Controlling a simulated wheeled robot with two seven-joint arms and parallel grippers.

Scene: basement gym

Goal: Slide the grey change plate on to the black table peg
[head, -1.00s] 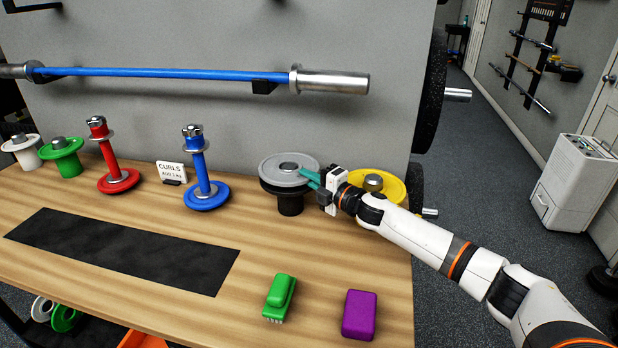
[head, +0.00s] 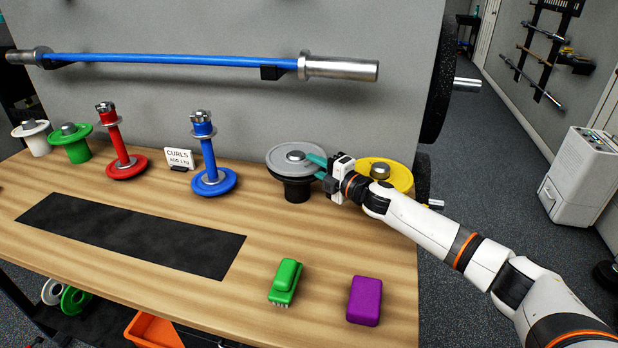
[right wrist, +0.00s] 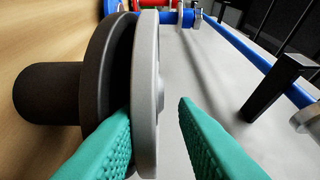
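The grey change plate (head: 279,159) lies flat over the black table peg (head: 296,192), whose flange and base show beneath it. A round metal knob shows at the plate's middle. In the right wrist view the grey plate (right wrist: 146,120) stands edge-on beside the black flange (right wrist: 101,75). My right gripper (head: 312,165) is at the plate's right rim. Its teal fingers (right wrist: 158,108) are open on either side of the rim. A clear gap shows between one finger and the plate; the other is close to or touching its underside. My left gripper is not in view.
A yellow plate (head: 399,178) on its own stand is just right of my gripper. A blue stand (head: 214,182) and a sign (head: 179,158) are to the left. A green brush (head: 285,281) and a purple block (head: 363,300) lie in front. The wall is close behind.

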